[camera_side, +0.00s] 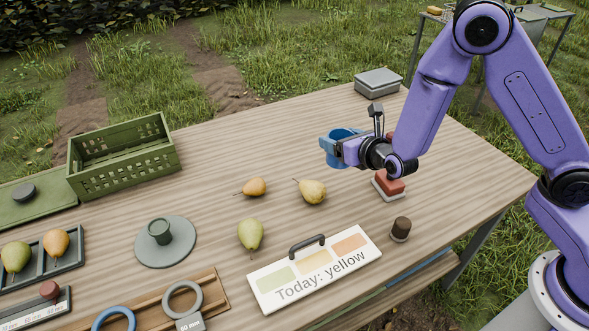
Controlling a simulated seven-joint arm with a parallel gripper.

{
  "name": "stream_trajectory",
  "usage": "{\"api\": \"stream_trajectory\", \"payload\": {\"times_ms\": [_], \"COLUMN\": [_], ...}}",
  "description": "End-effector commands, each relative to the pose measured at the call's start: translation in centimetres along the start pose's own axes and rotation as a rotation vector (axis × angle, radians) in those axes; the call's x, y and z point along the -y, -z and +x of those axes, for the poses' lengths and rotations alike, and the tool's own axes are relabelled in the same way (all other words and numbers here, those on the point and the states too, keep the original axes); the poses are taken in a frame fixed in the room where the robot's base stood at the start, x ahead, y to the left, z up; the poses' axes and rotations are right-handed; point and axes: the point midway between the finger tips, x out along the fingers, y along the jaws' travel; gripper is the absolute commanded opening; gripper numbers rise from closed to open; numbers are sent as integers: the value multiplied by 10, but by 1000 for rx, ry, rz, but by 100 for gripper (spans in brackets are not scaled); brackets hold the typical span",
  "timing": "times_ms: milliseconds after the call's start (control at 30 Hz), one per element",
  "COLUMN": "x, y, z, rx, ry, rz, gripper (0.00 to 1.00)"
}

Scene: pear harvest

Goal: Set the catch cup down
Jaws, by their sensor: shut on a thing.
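The catch cup appears to be the blue cup (343,133) over the back right part of the wooden table. My gripper (333,149) reaches in from the right and is shut on it. The cup looks upright with its opening up. The gripper and wrist cover part of its side, and I cannot tell whether its base touches the table (250,154) or hangs above it.
Several loose pears, including a yellow one (312,191), lie mid-table. A red-topped block (390,183) sits under my wrist, beside a dark knob (401,228). A "Today: yellow" sign (316,284) lies in front. A green crate (125,160) stands left; a grey box (378,82) stands behind.

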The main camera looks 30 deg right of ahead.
Motion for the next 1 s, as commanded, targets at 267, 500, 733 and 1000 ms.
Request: {"api": "stream_trajectory", "payload": {"times_ms": [267,500,733,1000], "x": [-14,-22,-32,-42], "y": [-7,-5,-2,17], "z": [12,43,88,136], "rx": [12,14,14,11], "ry": [-125,-135,-135,-135], "rz": [-63,-69,-69,-70], "gripper": [45,45,45,45]}}
